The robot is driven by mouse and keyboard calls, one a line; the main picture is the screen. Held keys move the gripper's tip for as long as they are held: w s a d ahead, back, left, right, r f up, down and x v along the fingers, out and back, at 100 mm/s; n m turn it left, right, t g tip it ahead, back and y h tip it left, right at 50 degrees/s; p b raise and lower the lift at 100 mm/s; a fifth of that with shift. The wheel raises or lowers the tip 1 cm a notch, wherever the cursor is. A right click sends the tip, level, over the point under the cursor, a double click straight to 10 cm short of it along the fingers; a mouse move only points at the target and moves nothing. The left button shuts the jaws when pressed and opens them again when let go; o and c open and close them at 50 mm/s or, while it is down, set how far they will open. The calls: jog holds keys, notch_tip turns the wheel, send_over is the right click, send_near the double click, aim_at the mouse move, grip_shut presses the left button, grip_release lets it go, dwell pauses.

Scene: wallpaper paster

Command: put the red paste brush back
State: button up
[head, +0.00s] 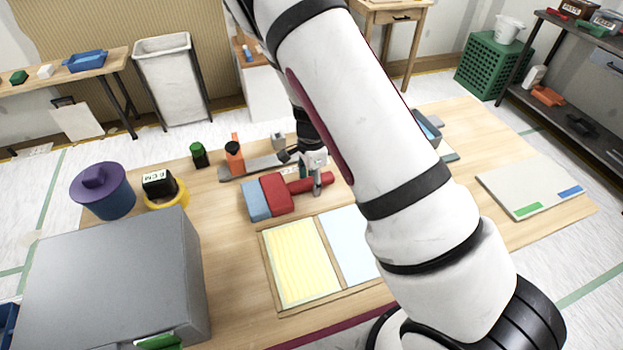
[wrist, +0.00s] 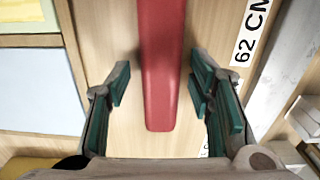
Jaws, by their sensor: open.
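The red paste brush (head: 275,193) lies on the wooden table in the head view, its blue end to the left and its red handle to the right. My gripper (head: 312,184) is down at the handle. In the wrist view the red handle (wrist: 158,70) runs between the two green-padded fingers of my gripper (wrist: 160,92). The fingers are open, with a gap on each side of the handle. My arm hides part of the table to the right.
A wooden frame with a yellow sheet (head: 301,262) lies in front of the brush. Behind it is a grey rail (head: 238,173) with an orange bottle (head: 234,158). A purple-lidded pot (head: 103,191), yellow ring (head: 168,196) and grey box (head: 110,275) stand left.

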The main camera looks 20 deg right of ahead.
jog(key=s+a+r+n+y, duration=0.1)
jog(key=s+r+n, duration=0.25)
jog(key=r, duration=0.85)
jog(key=s+a+r+n+y, duration=0.15)
jog(key=s+r, duration=0.25)
jog(key=r, duration=0.9)
jog(key=s+d+r+n+t+h, duration=0.1)
jog(key=s+r+n, duration=0.4)
jog(key=s, duration=0.5)
jog(key=s+d+r+n+t+h, duration=0.1)
jog(key=s+r+n, duration=0.4)
jog(key=s, duration=0.6)
jog(key=d+n+t, duration=0.1)
jog(key=n+t, duration=0.1)
jog(key=shift+s+r+n+p, duration=0.15)
jog(key=shift+r+n+p, duration=0.15)
jog(key=shift+r+p, duration=0.1)
jog(key=shift+h, duration=0.25)
